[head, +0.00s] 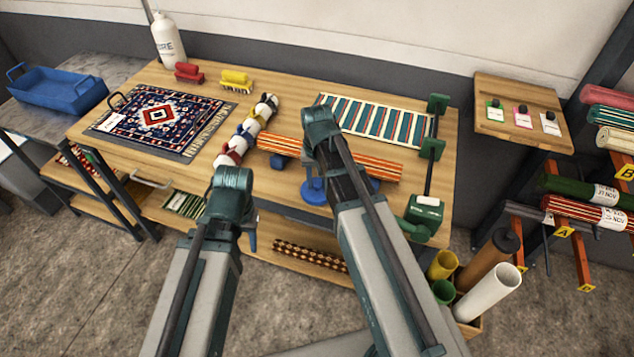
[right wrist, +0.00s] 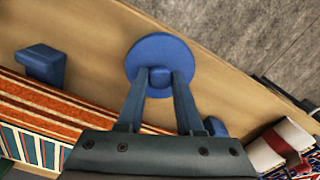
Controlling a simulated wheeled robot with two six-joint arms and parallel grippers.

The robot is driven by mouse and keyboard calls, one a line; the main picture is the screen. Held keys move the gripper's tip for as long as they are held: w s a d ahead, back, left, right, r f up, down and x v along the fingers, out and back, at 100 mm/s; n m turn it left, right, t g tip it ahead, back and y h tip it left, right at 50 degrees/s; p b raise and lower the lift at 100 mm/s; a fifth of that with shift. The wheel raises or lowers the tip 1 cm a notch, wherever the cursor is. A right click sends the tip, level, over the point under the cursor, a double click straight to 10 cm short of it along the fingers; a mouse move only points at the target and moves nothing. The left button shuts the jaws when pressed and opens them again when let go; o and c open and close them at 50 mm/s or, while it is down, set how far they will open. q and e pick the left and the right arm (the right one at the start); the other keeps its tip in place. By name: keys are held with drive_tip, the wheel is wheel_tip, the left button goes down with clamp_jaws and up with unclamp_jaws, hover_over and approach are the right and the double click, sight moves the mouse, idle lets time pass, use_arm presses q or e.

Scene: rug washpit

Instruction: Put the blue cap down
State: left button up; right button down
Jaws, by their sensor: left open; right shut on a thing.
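The blue cap (head: 315,195) is a round disc with a small knob, over the front part of the wooden table (head: 425,205). My right gripper (head: 310,181) is shut on the knob. In the right wrist view the blue cap (right wrist: 143,50) lies flat between the fingertips (right wrist: 160,76), near the table's front edge. I cannot tell whether its underside touches the table. My left gripper (head: 252,238) is in front of the table, low and apart from the cap. Its fingers are mostly hidden behind its own wrist.
A patterned rug (head: 170,122) lies further left. A green-framed tool (head: 424,215) is at the right end.

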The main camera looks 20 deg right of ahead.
sight(317, 183)
drive_tip(key=shift+f, duration=0.15)
drive_tip(key=c, duration=0.6)
unclamp_jaws()
drive_tip(key=shift+o, duration=0.2)
wheel_tip(317, 183, up, 12)
drive_tip(key=r+p, duration=0.1)
drive_tip(key=p, duration=1.1)
drive_tip(key=s+a+n+h, duration=0.1)
drive_tip(key=s+a+n, duration=0.5)
drive_tip(key=s+a, duration=0.4)
drive_tip(key=s, duration=0.4)
drive_tip(key=shift+s+a+f, duration=0.15)
drive_tip(key=shift+a+f, duration=0.1)
wheel_tip(317, 183, down, 3)
drive_tip(key=b, duration=0.3)
drive_tip(key=shift+r, duration=0.15)
drive_tip(key=shift+c, duration=0.2)
